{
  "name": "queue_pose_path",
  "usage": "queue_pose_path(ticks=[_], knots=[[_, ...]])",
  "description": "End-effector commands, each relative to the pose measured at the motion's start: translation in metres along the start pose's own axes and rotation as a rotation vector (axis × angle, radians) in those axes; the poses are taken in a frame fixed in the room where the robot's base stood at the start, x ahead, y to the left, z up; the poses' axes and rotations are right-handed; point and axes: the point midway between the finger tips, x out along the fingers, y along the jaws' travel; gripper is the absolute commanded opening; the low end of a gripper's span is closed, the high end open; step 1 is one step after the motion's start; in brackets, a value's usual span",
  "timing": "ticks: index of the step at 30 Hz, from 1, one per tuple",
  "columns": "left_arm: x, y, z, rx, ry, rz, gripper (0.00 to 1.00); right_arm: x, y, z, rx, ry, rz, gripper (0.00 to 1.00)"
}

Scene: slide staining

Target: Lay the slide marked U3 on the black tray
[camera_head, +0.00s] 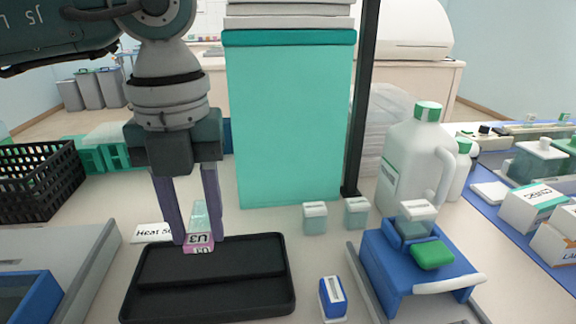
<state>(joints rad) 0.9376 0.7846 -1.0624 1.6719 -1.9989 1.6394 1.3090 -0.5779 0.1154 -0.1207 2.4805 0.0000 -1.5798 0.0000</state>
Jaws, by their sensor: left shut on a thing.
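My left gripper (199,241) points down at the back edge of the black tray (207,305). It is shut on the slide marked U3 (200,222), a slide with a clear teal upper part and a pink label end. The slide stands upright between the fingers, label end down, by the tray's back rim. I cannot tell whether its lower end touches the tray. A second, partly cut "U3" shows just below the label, like a reflection or another face. The tray is otherwise bare, with a raised bar across it. My right gripper is not in view.
A card reading "Heat" (152,232) lies left of the gripper. A tall teal box (290,125) and a black post (361,100) stand behind. A blue stand (410,265), a small blue block (333,297) and a white jug (412,150) are right. A black basket (40,180) is left.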

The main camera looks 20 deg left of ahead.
Motion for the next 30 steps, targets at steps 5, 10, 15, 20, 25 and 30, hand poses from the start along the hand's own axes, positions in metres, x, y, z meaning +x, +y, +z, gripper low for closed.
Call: queue_pose_path(ticks=[5,10,15,20,25,30], knots=[[0.007,0.000,0.000,0.002,-0.001,0.000,0.00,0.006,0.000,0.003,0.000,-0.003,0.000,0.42],[0.019,0.000,0.000,0.001,0.000,-0.001,0.00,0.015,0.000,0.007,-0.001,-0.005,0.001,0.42],[0.034,0.000,0.000,0.001,0.000,-0.001,0.00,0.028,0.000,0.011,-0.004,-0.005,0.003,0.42],[0.048,0.000,0.000,0.001,0.000,-0.001,0.00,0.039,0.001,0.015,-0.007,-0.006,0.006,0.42],[0.062,0.000,0.000,0.001,0.000,-0.001,0.00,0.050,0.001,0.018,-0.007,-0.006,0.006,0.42],[0.069,0.000,0.000,0.000,0.000,-0.001,0.00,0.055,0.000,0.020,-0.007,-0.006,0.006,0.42]])
